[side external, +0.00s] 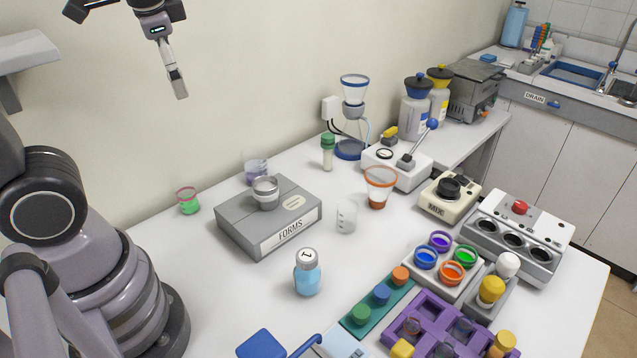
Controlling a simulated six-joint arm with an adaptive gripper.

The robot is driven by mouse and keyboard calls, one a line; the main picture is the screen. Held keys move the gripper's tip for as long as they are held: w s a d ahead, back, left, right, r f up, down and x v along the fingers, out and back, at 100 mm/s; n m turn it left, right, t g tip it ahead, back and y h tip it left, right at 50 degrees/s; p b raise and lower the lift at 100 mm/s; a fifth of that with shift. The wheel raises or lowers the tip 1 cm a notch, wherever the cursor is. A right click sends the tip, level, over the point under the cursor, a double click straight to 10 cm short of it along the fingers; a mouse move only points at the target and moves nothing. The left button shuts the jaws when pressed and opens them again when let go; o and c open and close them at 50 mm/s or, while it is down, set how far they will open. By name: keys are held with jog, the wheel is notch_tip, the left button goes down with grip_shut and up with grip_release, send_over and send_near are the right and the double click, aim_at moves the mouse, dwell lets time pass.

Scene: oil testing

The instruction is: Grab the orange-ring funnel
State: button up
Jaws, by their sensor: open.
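The orange-ring funnel (380,183) stands on the white bench near the middle of the side external view. It is a clear cup with an orange rim and a narrower orange-brown base. My gripper (178,90) is high at the upper left, in front of the wall, well above the bench and far to the left of the funnel. Its fingers point down and it is empty. No thing hides the funnel.
A grey FORMS box (245,238) with a metal cup (265,192) and a small clear beaker (346,216) stand left of the funnel. A glass filter flask (353,112) and a white lever device (398,162) stand behind.

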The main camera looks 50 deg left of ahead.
jog(key=w+d+f+m+y, duration=0.1)
jog(key=w+f+m+y, duration=0.4)
jog(key=w, duration=0.5)
jog(key=w+d+f+m+y, duration=0.1)
jog(key=w+f+m+y, duration=0.4)
jog(key=w, duration=0.6)
jog(key=m+t+h, duration=0.2)
jog(key=m+t, duration=1)
jog(key=m, duration=0.3)
send_near(381, 167)
jog(key=x, duration=0.2)
jog(key=shift+w+a+r, duration=0.1)
jog(key=shift+w+a, duration=0.05)
jog(key=shift+a, duration=0.3)
jog(key=shift+f+x, duration=0.2)
jog(key=shift+x, duration=1.35)
jog(key=shift+f+x, duration=0.2)
jog(key=shift+x, duration=1.4)
jog(key=shift+w+d, duration=0.15)
jog(key=shift+d, duration=0.1)
